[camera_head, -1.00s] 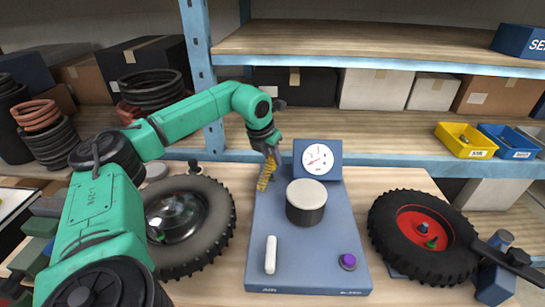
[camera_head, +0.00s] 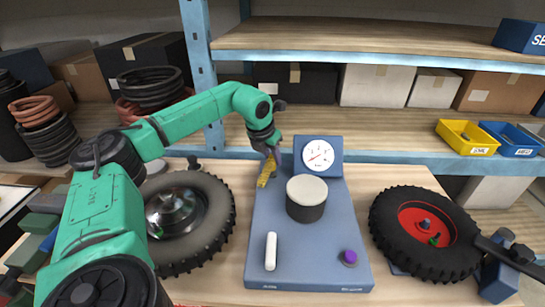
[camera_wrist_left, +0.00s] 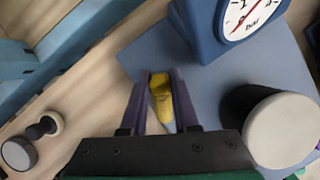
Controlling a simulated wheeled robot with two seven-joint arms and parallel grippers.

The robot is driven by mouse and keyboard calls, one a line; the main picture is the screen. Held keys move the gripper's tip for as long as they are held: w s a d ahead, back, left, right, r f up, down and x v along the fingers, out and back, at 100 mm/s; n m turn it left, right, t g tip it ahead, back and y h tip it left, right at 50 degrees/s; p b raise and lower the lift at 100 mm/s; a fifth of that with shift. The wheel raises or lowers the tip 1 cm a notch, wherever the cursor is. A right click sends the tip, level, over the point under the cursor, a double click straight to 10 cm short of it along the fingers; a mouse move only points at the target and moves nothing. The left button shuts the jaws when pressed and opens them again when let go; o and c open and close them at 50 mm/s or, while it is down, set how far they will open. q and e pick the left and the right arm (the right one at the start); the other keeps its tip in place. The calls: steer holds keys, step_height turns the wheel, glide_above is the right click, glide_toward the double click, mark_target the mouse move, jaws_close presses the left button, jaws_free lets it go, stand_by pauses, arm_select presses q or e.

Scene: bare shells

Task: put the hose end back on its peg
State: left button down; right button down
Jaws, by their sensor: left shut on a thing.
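My left gripper (camera_head: 268,166) is shut on a yellow piece (camera_head: 266,174), which looks like the hose end. It is held at the left rear of a blue-grey base plate (camera_head: 318,262), left of the gauge. In the left wrist view the yellow piece (camera_wrist_left: 161,98) lies between the two dark fingers. Its lower end is close to the plate; I cannot tell whether it touches. No hose shows clearly, and I cannot pick out the peg for certain. A white upright rod (camera_head: 271,251) stands on the plate's front left. My right gripper is out of view.
A gauge (camera_head: 318,155) stands at the plate's rear, with a white-topped dark cylinder (camera_head: 306,198) before it. A purple knob (camera_head: 348,257) is at front right. Wheels lie left (camera_head: 215,225) and right (camera_head: 385,225). A shelf edge (camera_head: 370,159) runs behind.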

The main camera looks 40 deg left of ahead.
arm_select(q)
steer(key=shift+f+b, duration=0.45)
steer(key=shift+f, duration=0.05)
stand_by(0.5)
steer(key=shift+f+b, duration=0.3)
steer(key=shift+f, duration=0.15)
jaws_free()
stand_by(0.4)
steer(key=shift+r, duration=0.15)
